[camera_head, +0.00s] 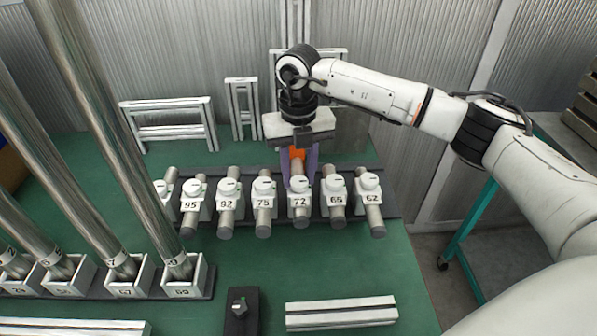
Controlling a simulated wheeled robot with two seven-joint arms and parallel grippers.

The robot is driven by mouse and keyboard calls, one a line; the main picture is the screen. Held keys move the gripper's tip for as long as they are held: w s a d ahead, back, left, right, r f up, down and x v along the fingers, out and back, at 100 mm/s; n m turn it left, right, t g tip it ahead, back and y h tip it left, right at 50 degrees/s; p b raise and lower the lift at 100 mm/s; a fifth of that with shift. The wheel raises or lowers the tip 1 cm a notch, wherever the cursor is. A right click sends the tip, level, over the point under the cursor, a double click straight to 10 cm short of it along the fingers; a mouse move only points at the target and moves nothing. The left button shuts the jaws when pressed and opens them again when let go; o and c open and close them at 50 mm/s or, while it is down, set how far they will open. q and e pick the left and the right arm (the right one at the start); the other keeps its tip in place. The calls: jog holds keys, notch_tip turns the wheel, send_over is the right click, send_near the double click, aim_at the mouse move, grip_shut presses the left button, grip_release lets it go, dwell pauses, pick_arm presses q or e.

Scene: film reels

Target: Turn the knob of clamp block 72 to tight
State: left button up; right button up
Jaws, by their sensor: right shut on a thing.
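Clamp block 72 (300,203) stands in the row of white clamp blocks on the green bench, with a grey rod through it. My right gripper (300,183) reaches down from behind, above block 72, with its purple fingers on either side of the block's round white knob. It is shut on that knob. My left gripper is not in view.
Blocks 75 (263,204) and 66 (334,198) stand close on either side, with more numbered blocks beyond. Tall metal tubes (125,170) rise from white sockets at left. A black box with a knob (240,311) and a metal rail (341,313) lie in front.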

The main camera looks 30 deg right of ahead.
aim_at(299, 180)
jog(key=o, duration=1)
jog(key=shift+o, duration=0.2)
jog(key=shift+r, duration=0.15)
notch_tip(299, 180, up, 10)
